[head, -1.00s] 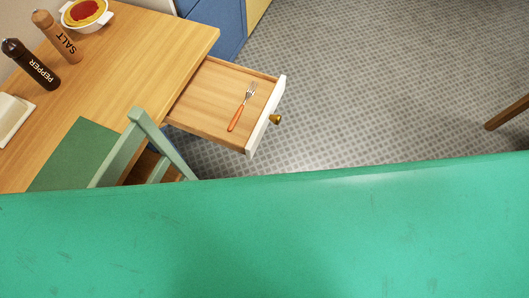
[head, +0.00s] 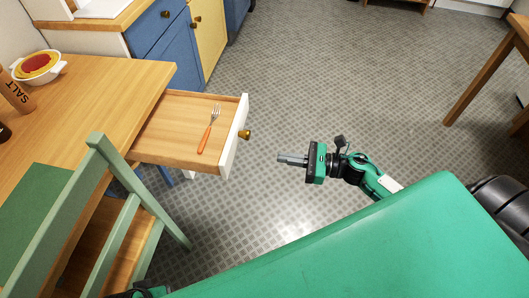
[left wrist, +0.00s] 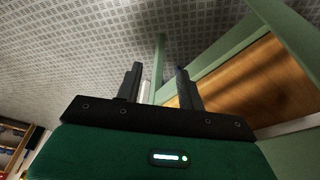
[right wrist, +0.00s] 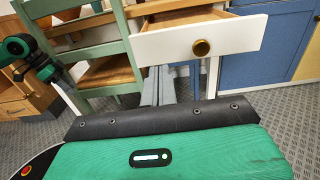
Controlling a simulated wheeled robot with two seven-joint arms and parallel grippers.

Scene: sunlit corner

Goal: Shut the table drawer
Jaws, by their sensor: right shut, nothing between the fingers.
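The table drawer (head: 183,126) is pulled open from the wooden table (head: 110,88). A fork with an orange handle (head: 206,137) lies inside. My right gripper (head: 280,158) is shut and empty, to the right of the knob and apart from it in the head view. The right wrist view shows the drawer front (right wrist: 160,44) and knob (right wrist: 201,48) beyond the fingers. My left gripper (left wrist: 158,85) is open and empty in the left wrist view, near the green chair.
A green chair (head: 97,185) stands at the table, near the drawer's left side. Blue cabinets (head: 178,60) and a yellow one (head: 208,32) stand behind. Tiled floor is clear right of the drawer.

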